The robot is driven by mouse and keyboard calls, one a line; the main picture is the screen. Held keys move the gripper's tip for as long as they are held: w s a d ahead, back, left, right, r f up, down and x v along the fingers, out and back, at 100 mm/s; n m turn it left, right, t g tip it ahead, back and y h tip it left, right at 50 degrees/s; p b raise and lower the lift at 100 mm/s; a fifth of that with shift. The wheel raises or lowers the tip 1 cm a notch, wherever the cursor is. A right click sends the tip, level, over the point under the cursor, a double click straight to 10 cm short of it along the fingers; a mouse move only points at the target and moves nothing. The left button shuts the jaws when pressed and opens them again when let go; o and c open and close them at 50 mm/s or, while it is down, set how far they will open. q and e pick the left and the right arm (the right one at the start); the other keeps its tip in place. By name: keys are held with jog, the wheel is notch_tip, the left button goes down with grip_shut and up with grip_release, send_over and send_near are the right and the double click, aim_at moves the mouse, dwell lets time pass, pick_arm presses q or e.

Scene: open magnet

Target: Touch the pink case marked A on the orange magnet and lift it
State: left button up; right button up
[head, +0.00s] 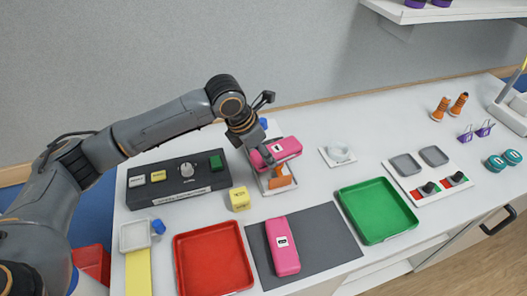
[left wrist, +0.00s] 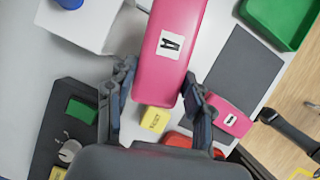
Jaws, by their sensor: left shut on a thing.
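The pink case marked A (head: 286,147) is at a small stand with an orange part (head: 279,178), which I take to be the orange magnet. In the left wrist view the case (left wrist: 172,45) shows its white label with A, turned sideways. My left gripper (head: 262,151) is shut on the near end of this case; its fingers (left wrist: 163,100) lie along both sides. I cannot tell whether the case touches the magnet or hangs just above it. My right gripper is not in view.
A second pink case (head: 282,245) lies on a dark grey mat (head: 330,235). A red tray (head: 213,262), a green tray (head: 377,212) and a yellow block (head: 239,198) stand nearby. A dark control box (head: 177,178) is at the left. A white dish (head: 338,154) is right of the stand.

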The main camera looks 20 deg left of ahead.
pick_arm(q)
jog(key=shift+f+b, duration=0.35)
jog(key=shift+f, duration=0.2)
dwell(0.4)
jog(key=shift+r+p, duration=1.35)
jog(key=shift+p, duration=0.05)
dwell(1.5)
jog(key=shift+r+p, duration=3.1)
jog(key=shift+p, duration=0.15)
